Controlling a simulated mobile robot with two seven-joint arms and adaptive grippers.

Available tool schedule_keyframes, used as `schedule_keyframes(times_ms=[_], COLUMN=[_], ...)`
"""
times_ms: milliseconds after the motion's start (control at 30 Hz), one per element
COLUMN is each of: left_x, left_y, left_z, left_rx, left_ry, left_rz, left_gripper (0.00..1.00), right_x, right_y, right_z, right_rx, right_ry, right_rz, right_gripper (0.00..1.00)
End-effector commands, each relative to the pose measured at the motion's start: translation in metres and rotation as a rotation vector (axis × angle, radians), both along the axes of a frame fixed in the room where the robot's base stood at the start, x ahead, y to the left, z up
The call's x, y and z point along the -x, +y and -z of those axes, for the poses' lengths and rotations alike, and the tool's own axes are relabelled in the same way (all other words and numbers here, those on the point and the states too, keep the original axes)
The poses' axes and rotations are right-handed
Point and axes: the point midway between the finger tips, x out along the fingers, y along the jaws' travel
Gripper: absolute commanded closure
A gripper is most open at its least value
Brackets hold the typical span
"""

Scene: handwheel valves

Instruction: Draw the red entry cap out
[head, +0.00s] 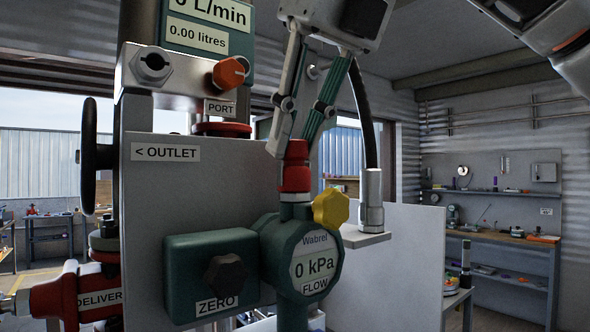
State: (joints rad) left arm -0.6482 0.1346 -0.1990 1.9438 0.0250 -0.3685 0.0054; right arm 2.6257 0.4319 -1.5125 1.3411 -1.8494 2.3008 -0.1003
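My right gripper (293,150) reaches down from above. Its two fingers stand on either side of the cap's narrower top, and the cap fills the space between the tips. The gripper looks shut on the cap. The cap's lower part shows below the fingertips, with no gap seen between it and the neck. My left gripper is not in view.
A yellow knob (331,207) is close to the cap's right. A metal post with a black hose (371,200) stands further right. A grey panel (190,190) with an OUTLET label is at left. A green ZERO box (212,270) and an orange knob (229,72) are nearby.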

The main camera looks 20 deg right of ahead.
Motion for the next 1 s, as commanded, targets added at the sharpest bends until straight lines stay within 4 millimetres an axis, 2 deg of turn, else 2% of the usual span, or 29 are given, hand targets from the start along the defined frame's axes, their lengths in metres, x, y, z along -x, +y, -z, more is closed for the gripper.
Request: schedule_keyframes(times_ms=[733, 1000], left_x=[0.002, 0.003], left_y=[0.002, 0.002], left_z=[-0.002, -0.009], left_rx=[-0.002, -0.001], left_ry=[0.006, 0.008], left_rz=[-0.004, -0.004], left_gripper=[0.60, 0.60], right_x=[0.000, 0.000], right_y=[0.000, 0.000], right_z=[-0.005, -0.021], right_rx=[0.000, 0.000], right_ry=[-0.001, -0.001], right_rz=[0.000, 0.001], right_gripper=[1.00, 1.00])
